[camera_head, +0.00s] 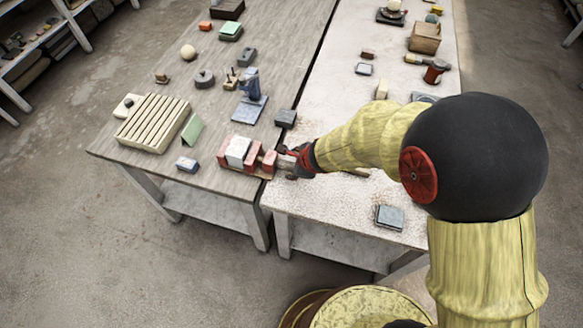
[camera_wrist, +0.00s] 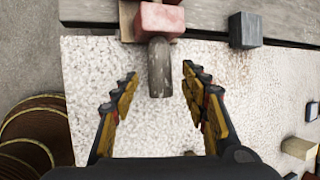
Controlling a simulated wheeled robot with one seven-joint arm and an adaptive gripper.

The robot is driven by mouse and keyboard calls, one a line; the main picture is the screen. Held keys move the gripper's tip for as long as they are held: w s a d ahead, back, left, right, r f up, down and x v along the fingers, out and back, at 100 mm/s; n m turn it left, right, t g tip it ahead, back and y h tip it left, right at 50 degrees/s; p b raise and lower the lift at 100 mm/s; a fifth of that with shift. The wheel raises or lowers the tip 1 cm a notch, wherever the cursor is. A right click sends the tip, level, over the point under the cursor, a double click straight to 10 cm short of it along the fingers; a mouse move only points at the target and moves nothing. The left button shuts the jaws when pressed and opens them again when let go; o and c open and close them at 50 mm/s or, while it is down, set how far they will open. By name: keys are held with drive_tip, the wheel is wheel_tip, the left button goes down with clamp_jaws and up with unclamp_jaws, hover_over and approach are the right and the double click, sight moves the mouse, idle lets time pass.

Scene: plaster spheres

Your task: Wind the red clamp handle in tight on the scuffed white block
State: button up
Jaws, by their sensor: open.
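The scuffed white block (camera_head: 238,151) sits between red parts of the clamp (camera_head: 253,154) at the near edge of the wooden table. The clamp's outer red end (camera_head: 269,161) faces my gripper (camera_head: 291,161). In the wrist view, a red block-shaped end (camera_wrist: 158,20) shows at the top, with a worn grey rounded bar (camera_wrist: 160,70) sticking out toward me. My gripper (camera_wrist: 159,76) is open, with one finger on each side of the bar and visible gaps to both. The white block is out of the wrist view.
A dark grey block (camera_head: 285,118) stands close behind the clamp; it shows in the wrist view (camera_wrist: 245,30). A slatted cream block (camera_head: 153,122), a green wedge (camera_head: 193,130) and a small blue-white block (camera_head: 187,164) lie left. The speckled table's near part is mostly clear.

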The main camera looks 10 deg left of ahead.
sight(288, 166)
drive_tip(key=shift+b+x, duration=0.35)
drive_tip(key=shift+x, duration=1.05)
drive_tip(key=shift+c, duration=0.8)
clamp_jaws()
